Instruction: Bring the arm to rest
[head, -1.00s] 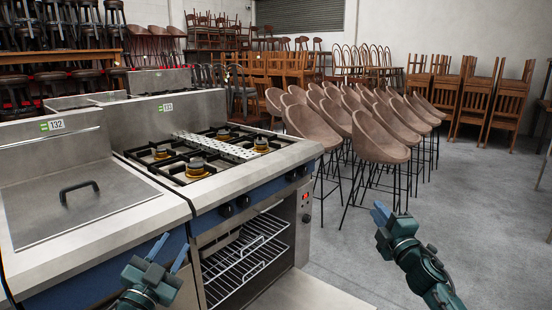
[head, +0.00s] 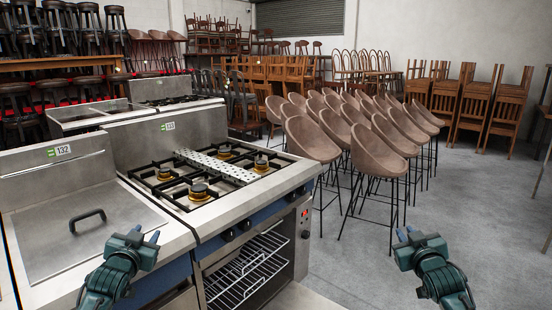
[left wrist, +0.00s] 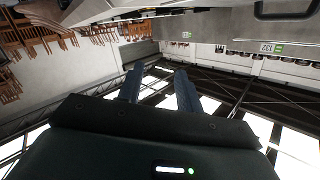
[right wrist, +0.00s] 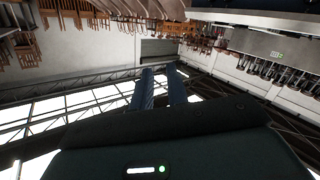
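My left gripper (head: 146,233) is in the lower left of the head view, in front of the steel cooking units. In the left wrist view its two fingers (left wrist: 158,72) stand apart with nothing between them. My right gripper (head: 405,232) is at the lower right of the head view, with grey floor and the bar stools beyond it. In the right wrist view its fingers (right wrist: 160,70) show a narrower gap, also empty. Both grippers point forward, away from me.
A gas range (head: 290,178) with burners and an open oven stands front left. Beside it is a lidded unit (head: 60,235) tagged 132. Brown bar stools (head: 374,150) stand in rows behind. Stacked wooden chairs line the back. The floor (head: 480,200) at right is open.

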